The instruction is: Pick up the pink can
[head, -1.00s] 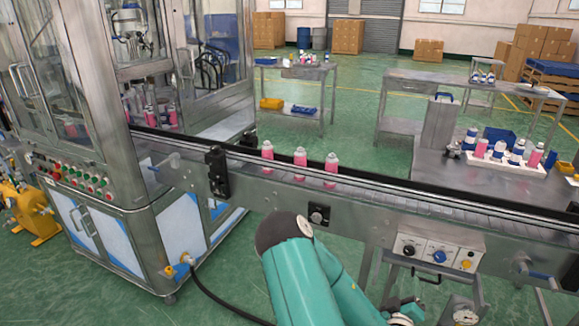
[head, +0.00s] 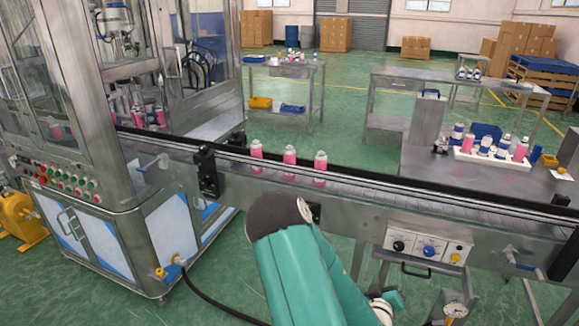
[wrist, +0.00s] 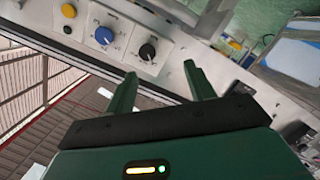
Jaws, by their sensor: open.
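Three pink cans with pale tops stand upright in a row on the conveyor in the head view: a left can (head: 256,157), a middle can (head: 290,161) and a right can (head: 320,169). Another pink can (head: 521,151) stands among bottles in a white tray at the right. Which can is meant, I cannot tell. My gripper (wrist: 159,84) is open in the wrist view, with its two green fingers apart and nothing between them. It faces the conveyor's control panel, and no can shows in that view.
The conveyor (head: 400,208) crosses the scene, with a control panel (head: 428,247) on its near side. A glass-walled machine (head: 70,90) stands at the left. The white tray (head: 490,160) sits on a metal table behind the belt.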

